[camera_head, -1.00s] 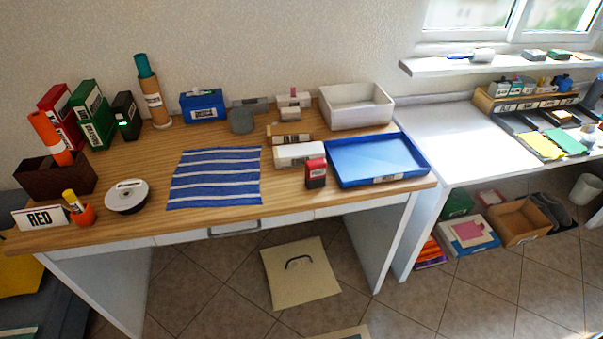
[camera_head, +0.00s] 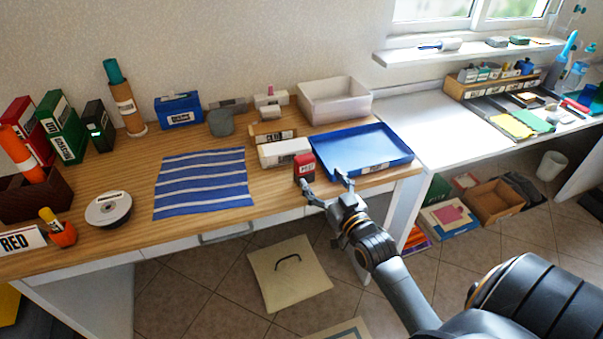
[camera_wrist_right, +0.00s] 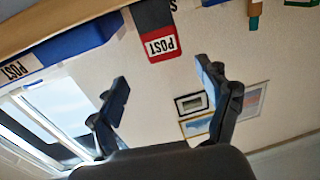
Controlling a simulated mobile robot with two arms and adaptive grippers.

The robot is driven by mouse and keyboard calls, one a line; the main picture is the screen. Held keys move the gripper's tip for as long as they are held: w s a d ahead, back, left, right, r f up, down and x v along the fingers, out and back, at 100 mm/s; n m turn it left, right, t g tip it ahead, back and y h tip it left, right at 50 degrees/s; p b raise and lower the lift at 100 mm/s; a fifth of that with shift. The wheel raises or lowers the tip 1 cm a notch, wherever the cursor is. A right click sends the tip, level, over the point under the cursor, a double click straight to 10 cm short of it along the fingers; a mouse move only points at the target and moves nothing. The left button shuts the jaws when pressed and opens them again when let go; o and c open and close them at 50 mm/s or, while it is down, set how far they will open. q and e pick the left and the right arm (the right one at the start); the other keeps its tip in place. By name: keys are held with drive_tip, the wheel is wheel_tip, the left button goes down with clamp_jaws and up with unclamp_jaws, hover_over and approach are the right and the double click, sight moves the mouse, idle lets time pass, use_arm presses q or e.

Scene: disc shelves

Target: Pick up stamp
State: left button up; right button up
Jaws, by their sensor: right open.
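The stamp is a small red block with a dark part and a white "POST" label (camera_head: 305,168). It stands upright near the front edge of the wooden desk, left of the blue tray (camera_head: 333,171). It also shows in the right wrist view as the stamp (camera_wrist_right: 158,32), upside down, at the top middle beyond the fingers. My right gripper (camera_head: 325,182) is open and empty at the desk's front edge, just in front of and slightly right of the stamp. In the wrist view its fingers (camera_wrist_right: 160,82) are spread wide, apart from the stamp. My left gripper is not in view.
A white labelled box (camera_head: 284,153) stands close behind and left of the stamp. A striped blue cloth (camera_head: 203,183) lies to the left, with a disc spool (camera_head: 109,209) beyond it. A white bin (camera_head: 335,103) stands behind the tray. Bare wood lies between the cloth and stamp.

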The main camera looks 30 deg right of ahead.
sight(307, 168)
drive_tip(key=w, duration=0.2)
drive_tip(key=w+b, duration=0.1)
drive_tip(key=shift+w+d+f, duration=0.15)
drive_tip(key=shift+w+d, duration=0.1)
drive_tip(key=shift+w, duration=0.15)
drive_tip(key=w+b, duration=0.2)
drive_tip(key=w+f+b, duration=0.1)
drive_tip(key=w, duration=0.1)
drive_tip(key=shift+w+b, duration=0.2)
drive_tip(key=shift+b, duration=0.2)
drive_tip(key=shift+w+r, duration=0.1)
drive_tip(key=shift+w, duration=0.4)
drive_tip(key=shift+s, duration=0.1)
drive_tip(key=c, duration=1.3)
